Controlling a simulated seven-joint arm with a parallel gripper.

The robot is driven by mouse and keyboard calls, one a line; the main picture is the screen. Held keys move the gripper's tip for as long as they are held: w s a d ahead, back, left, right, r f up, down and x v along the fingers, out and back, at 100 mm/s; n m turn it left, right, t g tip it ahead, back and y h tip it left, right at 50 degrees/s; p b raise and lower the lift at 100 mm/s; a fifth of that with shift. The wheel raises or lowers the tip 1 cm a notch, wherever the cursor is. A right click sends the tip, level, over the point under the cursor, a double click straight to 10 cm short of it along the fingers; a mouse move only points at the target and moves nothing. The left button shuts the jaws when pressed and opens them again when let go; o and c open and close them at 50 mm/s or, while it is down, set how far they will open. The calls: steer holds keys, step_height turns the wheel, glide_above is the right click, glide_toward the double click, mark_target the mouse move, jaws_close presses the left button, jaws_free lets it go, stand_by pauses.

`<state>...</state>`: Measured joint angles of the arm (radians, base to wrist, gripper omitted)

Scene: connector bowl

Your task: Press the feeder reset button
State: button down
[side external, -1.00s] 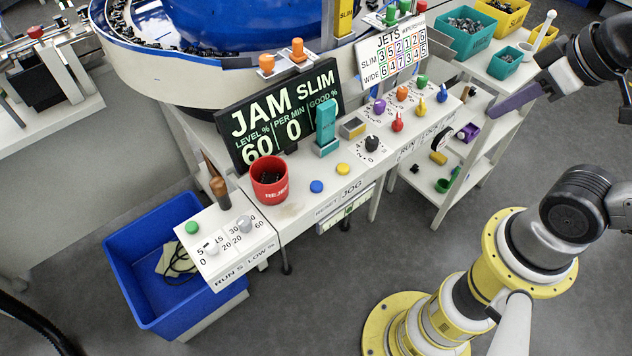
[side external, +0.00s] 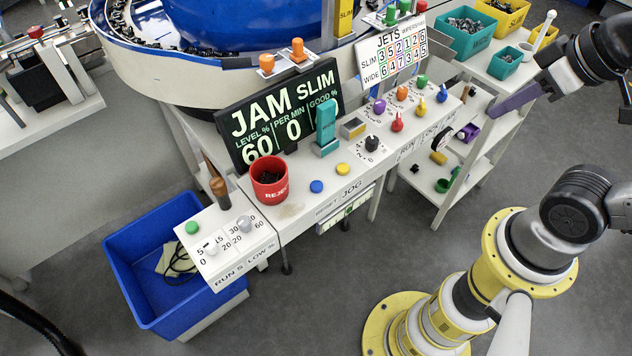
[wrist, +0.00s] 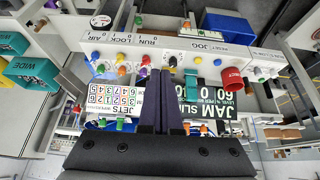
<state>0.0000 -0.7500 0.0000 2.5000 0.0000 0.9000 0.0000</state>
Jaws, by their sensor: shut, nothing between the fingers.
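The blue button (side external: 316,187) sits on the white console top, above the printed RESET label (side external: 326,209). The yellow button (side external: 343,169) is beside it, by the JOG label. In the wrist view, which is upside down, the blue button (wrist: 217,62) lies right of the fingertips. My gripper (side external: 494,114) has dark purple fingers and hangs at the right, well away from the buttons. In the wrist view my gripper (wrist: 163,72) is shut and empty, its fingers side by side. The display (side external: 280,115) behind the console reads JAM SLIM.
A red reject cup (side external: 270,186) stands left of the blue button. A teal upright block (side external: 326,130) and a black knob (side external: 372,143) stand behind and right. Coloured knobs (side external: 397,122) line the right panel. A blue bin (side external: 150,300) is on the floor.

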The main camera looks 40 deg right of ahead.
stand_by(0.6)
steer(key=w+a+r+m+t+y, duration=0.2)
steer(key=w+a+r+t, duration=0.15)
steer(key=w, duration=0.25)
steer(key=w+a+r+m+t+y, duration=0.1)
steer(key=w+a+r+t, duration=0.2)
steer(key=w, duration=0.4)
steer(key=m+g+h, duration=0.2)
steer(key=m+g, duration=0.1)
steer(key=m, duration=0.2)
glide_above(317, 186)
step_height(317, 186, down, 15)
steer(key=shift+s+f, duration=0.25)
steer(key=shift+s, duration=0.25)
steer(key=shift+f, duration=4.4)
